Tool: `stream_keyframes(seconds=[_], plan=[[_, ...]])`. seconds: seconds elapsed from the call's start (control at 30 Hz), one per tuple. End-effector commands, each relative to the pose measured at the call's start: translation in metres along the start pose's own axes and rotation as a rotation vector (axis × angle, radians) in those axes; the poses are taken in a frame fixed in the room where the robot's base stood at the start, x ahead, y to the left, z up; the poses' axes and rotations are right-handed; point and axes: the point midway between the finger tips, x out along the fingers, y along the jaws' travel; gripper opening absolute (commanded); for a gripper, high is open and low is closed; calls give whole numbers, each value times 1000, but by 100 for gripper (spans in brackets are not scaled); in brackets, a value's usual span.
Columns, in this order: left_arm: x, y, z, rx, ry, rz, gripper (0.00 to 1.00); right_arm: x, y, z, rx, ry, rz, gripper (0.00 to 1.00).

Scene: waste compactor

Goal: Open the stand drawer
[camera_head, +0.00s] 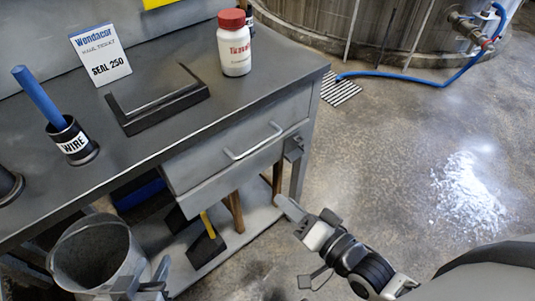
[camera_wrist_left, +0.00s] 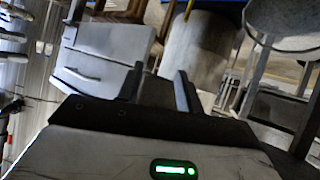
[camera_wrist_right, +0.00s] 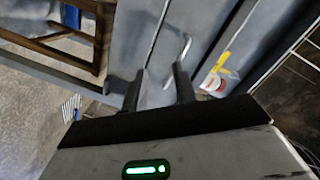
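The grey stand drawer (camera_head: 203,193) is in the right end of the dark workbench in the head view. Its silver bar handle (camera_head: 253,142) runs along the front. The handle also shows in the left wrist view (camera_wrist_left: 83,75) at the left, and in the right wrist view (camera_wrist_right: 180,48) just beyond the fingertips. My right gripper (camera_head: 303,218) is open and empty, below and right of the handle, apart from it in the head view. My left gripper (camera_head: 150,282) is low beside the bucket; its fingers stand apart and empty in the left wrist view.
On the benchtop are a red-capped white bottle (camera_head: 234,45), a dark tray (camera_head: 155,105), a sign (camera_head: 100,55) and a WIRE cup (camera_head: 72,140). A grey bucket (camera_head: 95,255) stands at the lower left. The floor (camera_head: 400,150) at right is open, with pale debris (camera_head: 465,195).

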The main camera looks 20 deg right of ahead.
Motion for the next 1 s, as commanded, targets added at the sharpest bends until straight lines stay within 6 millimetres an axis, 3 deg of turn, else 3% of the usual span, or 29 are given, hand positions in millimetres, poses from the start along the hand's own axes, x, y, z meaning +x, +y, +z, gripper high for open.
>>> stream_keyframes(seconds=[0.03, 0.2, 0.43, 1.0], plan=[[8, -1, 11, -4, 12, 4, 36, 0, 14, 1, 127, 32, -60, 28], [11, 0, 14, -15, 36, 12, 36, -9, 20, -19, 473, 100, -229, 28], [9, 1, 11, -18, 44, 15, 36, -2, 14, -32, 600, 118, -300, 28], [10, 1, 11, -18, 44, 14, 36, 108, -14, -54, 596, 117, -298, 28]])
